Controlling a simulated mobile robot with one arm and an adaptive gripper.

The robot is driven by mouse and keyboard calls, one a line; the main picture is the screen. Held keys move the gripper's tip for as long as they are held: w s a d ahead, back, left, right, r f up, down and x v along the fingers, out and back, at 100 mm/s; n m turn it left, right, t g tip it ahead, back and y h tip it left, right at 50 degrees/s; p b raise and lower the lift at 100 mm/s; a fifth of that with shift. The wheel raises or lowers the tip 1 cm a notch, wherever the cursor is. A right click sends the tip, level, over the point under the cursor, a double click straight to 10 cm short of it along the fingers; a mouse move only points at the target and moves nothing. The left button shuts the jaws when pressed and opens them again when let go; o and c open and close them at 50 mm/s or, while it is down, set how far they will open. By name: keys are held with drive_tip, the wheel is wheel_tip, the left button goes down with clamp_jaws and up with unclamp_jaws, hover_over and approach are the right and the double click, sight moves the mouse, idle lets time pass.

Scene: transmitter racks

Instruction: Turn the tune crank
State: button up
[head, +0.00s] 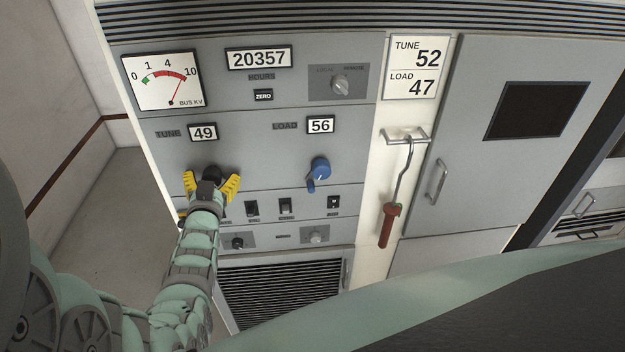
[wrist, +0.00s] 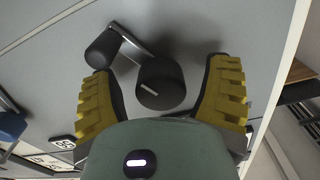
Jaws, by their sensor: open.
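The black tune crank (wrist: 160,84) is on the grey panel below the TUNE counter (head: 203,132), which reads 49. In the wrist view its hub lies between my yellow fingers, and its arm reaches up-left to a round handle (wrist: 102,48) by the left fingertip; I cannot tell if they touch. In the head view, my gripper largely covers the crank (head: 212,172). My gripper (head: 211,182) is open around the hub, with a gap on both sides in the wrist view. A card (head: 417,68) reads TUNE 52, LOAD 47.
The blue load crank (head: 319,170) is to the right, under a counter (head: 320,124) reading 56. Small switches (head: 285,207) sit below. A red-handled hook (head: 391,220) hangs from a bracket farther right. A meter (head: 163,80) is at upper left. Floor is open left of the cabinet.

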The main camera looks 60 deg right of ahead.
drive_tip(key=shift+s, duration=0.1)
drive_tip(key=v, duration=1.2)
drive_tip(key=shift+r, duration=0.1)
idle(0.5)
